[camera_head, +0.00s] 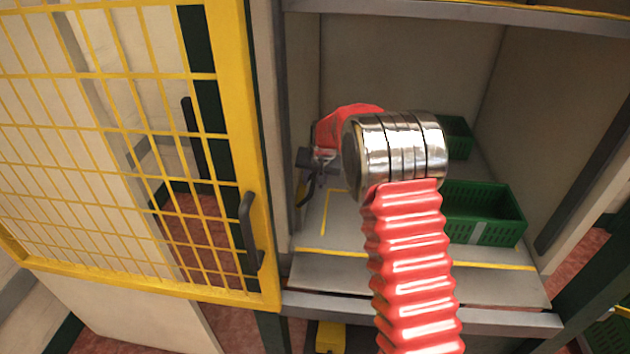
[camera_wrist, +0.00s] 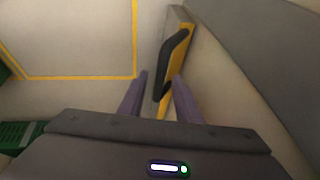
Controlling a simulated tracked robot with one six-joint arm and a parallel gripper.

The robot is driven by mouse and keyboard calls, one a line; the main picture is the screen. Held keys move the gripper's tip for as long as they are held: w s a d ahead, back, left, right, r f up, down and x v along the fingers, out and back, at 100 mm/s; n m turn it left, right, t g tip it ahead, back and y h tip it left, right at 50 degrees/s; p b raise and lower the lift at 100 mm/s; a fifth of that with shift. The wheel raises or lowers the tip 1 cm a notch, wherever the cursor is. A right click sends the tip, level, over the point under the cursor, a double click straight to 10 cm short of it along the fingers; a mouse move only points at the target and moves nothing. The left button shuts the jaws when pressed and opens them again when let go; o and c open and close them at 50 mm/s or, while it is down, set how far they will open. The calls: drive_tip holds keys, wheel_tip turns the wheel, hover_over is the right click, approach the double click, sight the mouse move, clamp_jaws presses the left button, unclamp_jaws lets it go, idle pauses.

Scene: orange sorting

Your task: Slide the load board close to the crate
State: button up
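My gripper (camera_wrist: 160,90) is open, with its two purple-grey fingers apart. The end of a black handle (camera_wrist: 174,60) on a narrow yellow-faced piece (camera_wrist: 182,30) lies between the fingertips; I cannot tell whether they touch. The pale board (camera_head: 345,232) with yellow lines forms the bay's floor in the head view; its yellow outline also shows in the wrist view (camera_wrist: 75,77). I cannot tell whether the handle belongs to this board. A green crate (camera_head: 485,213) stands on the right. My gripper is near the bay's left side, partly hidden by my arm.
A second green crate (camera_head: 458,137) stands farther back, partly behind my arm. A yellow mesh door (camera_head: 225,140) with a dark handle is at the left. Walls enclose the bay. The pale floor left of the near crate is bare where visible.

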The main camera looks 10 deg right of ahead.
drive_tip(key=shift+c, duration=0.2)
clamp_jaws()
idle(0.3)
drive_tip(key=shift+d, duration=0.2)
drive_tip(key=shift+a, duration=0.15)
